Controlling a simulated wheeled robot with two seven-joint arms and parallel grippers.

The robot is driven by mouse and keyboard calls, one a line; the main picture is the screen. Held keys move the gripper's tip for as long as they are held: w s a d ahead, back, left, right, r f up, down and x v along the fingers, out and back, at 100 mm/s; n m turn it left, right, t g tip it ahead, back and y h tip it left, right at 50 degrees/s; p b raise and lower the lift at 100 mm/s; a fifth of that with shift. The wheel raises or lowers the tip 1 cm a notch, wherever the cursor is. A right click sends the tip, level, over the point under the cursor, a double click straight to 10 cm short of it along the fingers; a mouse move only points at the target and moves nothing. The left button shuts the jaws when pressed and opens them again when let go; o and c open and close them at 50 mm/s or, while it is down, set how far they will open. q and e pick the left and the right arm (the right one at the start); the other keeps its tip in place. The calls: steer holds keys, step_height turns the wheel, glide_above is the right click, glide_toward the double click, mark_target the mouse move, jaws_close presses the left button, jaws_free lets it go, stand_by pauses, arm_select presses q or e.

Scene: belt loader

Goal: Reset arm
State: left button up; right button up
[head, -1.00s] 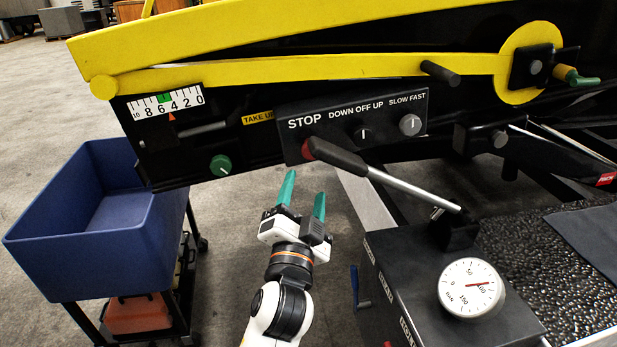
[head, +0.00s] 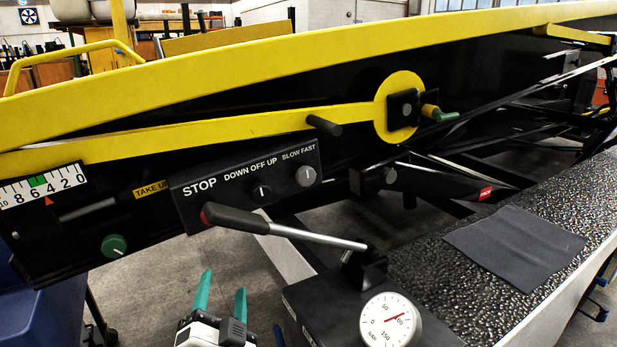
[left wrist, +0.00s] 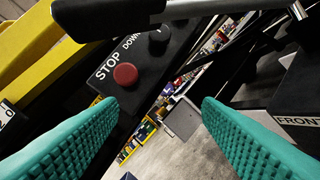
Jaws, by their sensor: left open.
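My left gripper (head: 221,300) is at the bottom of the head view, below the control panel. Its two green fingers stand apart with nothing between them. In the left wrist view the green fingers (left wrist: 155,130) are also apart, with the floor between them. The control panel (head: 243,186) carries a red STOP button (left wrist: 125,75) and two knobs. A long lever (head: 280,229) with a black grip crosses in front of the panel. In the left wrist view the lever's grip (left wrist: 110,14) is close above the panel. My right gripper is not in view.
A pressure gauge (head: 390,320) sits on the black box at bottom right. A dark mat (head: 515,250) lies on the textured black surface. The yellow-railed belt loader (head: 300,80) spans the view. Part of a blue bin (head: 30,318) is at lower left.

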arm_select(q)
steer(key=w+d+f+m+g+h+p, duration=0.1)
steer(key=d+f+g+h, duration=0.15)
steer(key=f, duration=0.95)
steer(key=w+d+f+g+h+p, duration=0.1)
steer(key=d+f+g+h, duration=0.15)
steer(key=f, duration=1.05)
steer(key=s+f+g+p, duration=0.1)
steer(key=s+f+g, duration=0.25)
steer(key=f, duration=0.55)
steer(key=s+f+g, duration=0.2)
steer(key=s+f, duration=0.3)
steer(key=f, duration=0.3)
steer(key=s+a+f+n+g+p, duration=0.2)
steer(key=s+a+f+n+g, duration=0.15)
steer(key=s+f, duration=0.95)
steer(key=s+a+f+n+g, duration=0.1)
steer(key=s+a+f+g, duration=0.1)
steer(key=s, duration=0.8)
steer(key=s+a+f+n+g+y+p, duration=0.1)
steer(key=s+a+f, duration=0.4)
steer(key=s, duration=0.6)
steer(key=shift+a+g, duration=0.3)
steer(key=shift+g, duration=0.6)
